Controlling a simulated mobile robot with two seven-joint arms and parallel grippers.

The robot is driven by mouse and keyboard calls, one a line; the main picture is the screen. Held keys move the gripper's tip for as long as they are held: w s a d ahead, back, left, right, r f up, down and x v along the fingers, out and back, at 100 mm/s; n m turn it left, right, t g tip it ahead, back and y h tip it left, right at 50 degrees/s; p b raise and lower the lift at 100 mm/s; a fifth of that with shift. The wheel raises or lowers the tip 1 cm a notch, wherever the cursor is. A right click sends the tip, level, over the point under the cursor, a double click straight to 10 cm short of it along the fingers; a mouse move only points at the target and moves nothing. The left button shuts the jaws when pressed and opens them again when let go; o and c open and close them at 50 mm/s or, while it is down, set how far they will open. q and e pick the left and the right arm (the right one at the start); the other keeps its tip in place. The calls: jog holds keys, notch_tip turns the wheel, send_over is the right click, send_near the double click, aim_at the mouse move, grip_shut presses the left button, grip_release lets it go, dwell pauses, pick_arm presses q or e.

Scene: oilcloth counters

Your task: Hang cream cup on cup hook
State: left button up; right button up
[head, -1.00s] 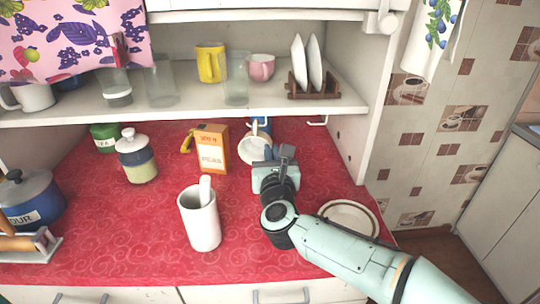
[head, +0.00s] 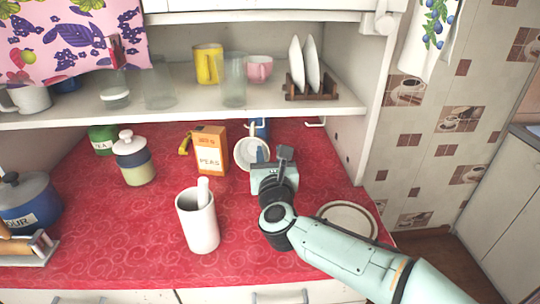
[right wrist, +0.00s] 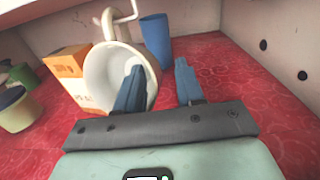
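The cream cup (head: 243,153) is below the shelf at the back of the red counter, its mouth facing my right gripper. In the right wrist view the cream cup (right wrist: 96,75) has its handle uppermost, at the white cup hook (right wrist: 131,16). The handle appears to be looped over the hook. My right gripper (head: 272,154) is open. In the right wrist view the gripper (right wrist: 158,72) has one finger in front of or inside the mouth and the other outside the right rim, with a gap between. My left gripper is not in view.
A blue cup (right wrist: 155,40) stands behind the cream cup. An orange peas box (head: 210,153) is close on its left. A white canister (head: 198,224) and a plate (head: 349,208) stand nearer. Another hook (head: 316,123) is under the shelf (head: 200,112) to the right.

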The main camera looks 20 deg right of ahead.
jog(key=shift+s, duration=0.1)
jog(key=s, duration=0.4)
jog(key=s+a, duration=0.1)
jog(key=s, duration=0.3)
jog(key=s+a, duration=0.1)
jog(key=s, duration=0.4)
jog(key=shift+a+b, duration=0.2)
jog(key=shift+b, duration=0.1)
